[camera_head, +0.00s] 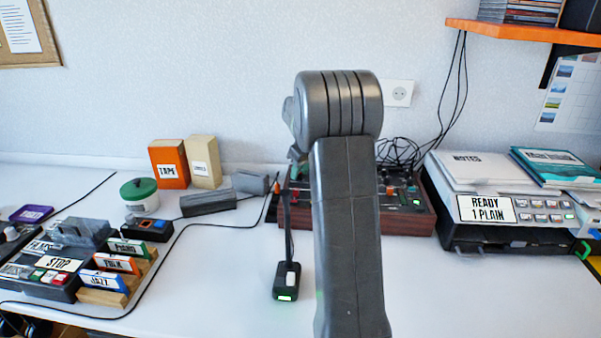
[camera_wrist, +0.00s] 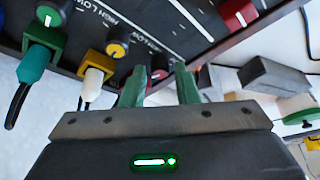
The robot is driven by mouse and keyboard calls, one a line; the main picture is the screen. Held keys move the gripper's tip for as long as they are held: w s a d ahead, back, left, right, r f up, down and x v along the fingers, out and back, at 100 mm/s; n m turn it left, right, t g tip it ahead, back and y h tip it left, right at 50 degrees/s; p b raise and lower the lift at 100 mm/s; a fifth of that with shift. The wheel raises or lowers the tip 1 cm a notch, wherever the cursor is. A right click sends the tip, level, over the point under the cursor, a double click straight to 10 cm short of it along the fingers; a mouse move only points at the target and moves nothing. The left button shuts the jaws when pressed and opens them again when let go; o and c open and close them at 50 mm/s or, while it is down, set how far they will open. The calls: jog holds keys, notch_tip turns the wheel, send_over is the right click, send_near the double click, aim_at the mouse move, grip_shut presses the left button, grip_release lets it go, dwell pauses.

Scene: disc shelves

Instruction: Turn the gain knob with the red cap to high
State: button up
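The mixer with wooden sides (camera_head: 405,222) stands against the wall, partly hidden behind my arm. In the wrist view its dark panel (camera_wrist: 190,45) carries a knob with a green cap (camera_wrist: 48,14) and one with a yellow cap (camera_wrist: 117,47), with HIGH and LOW printed nearby. My gripper (camera_wrist: 162,70) has its green fingers apart at a dark knob (camera_wrist: 160,62) in the same row. A little red shows there, but its cap and pointer are mostly hidden. I cannot tell whether the fingers touch it. Another red part with a white line (camera_wrist: 238,14) sits farther right.
A teal plug (camera_wrist: 34,65) and a white plug (camera_wrist: 93,84) with cables stick out near the fingers. A printer-like machine (camera_head: 478,236) stands to the right.

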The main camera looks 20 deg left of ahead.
jog(key=shift+f, duration=0.1)
jog(key=shift+c, duration=0.5)
grip_shut()
jog(key=shift+a+m, duration=0.1)
jog(key=shift+m, duration=0.2)
jog(key=shift+s+m+t+h+p, duration=0.1)
jog(key=shift+m+t+h+p, duration=0.3)
jog(key=shift+m+p, duration=0.65)
jog(key=m+t+h+p, duration=0.1)
jog(key=m, duration=0.4)
jog(key=shift+a, duration=0.15)
jog(key=m+h, duration=0.2)
jog(key=m, duration=0.2)
jog(key=shift+a+t, duration=0.1)
jog(key=shift+t, duration=0.3)
jog(key=shift+a+m+h, duration=0.1)
jog(key=shift+m+h, duration=0.6)
jog(key=shift+m, duration=1.35)
